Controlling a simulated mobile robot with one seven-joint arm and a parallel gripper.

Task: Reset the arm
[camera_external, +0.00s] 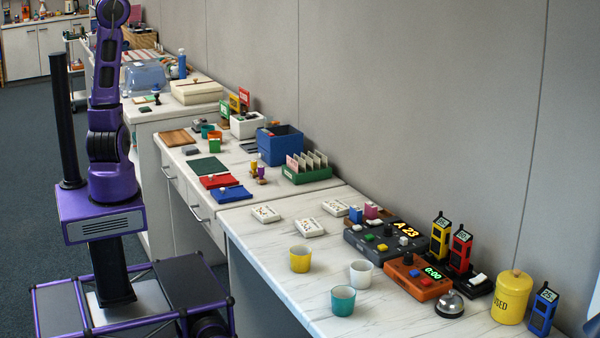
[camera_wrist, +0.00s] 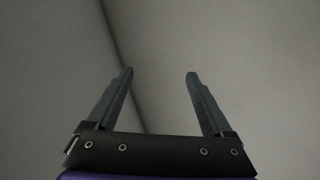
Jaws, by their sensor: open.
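In the wrist view, my gripper (camera_wrist: 160,80) is open, with its two grey fingers apart and nothing between them. Behind the fingers there is only a plain pale surface with a dark seam running down it. In the outside view, my purple arm (camera_external: 107,110) stands up from its column at the left, and its upper end runs out of the top of the picture. My gripper is not visible in the outside view.
A marble counter (camera_external: 270,262) holds a yellow cup (camera_external: 300,259), a white cup (camera_external: 361,274), a teal cup (camera_external: 343,301), an orange timer box (camera_external: 416,280) and a yellow canister (camera_external: 510,297). A blue bin (camera_external: 279,146) stands farther back. A grey wall (camera_external: 420,100) runs behind. Open floor (camera_external: 30,180) lies left.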

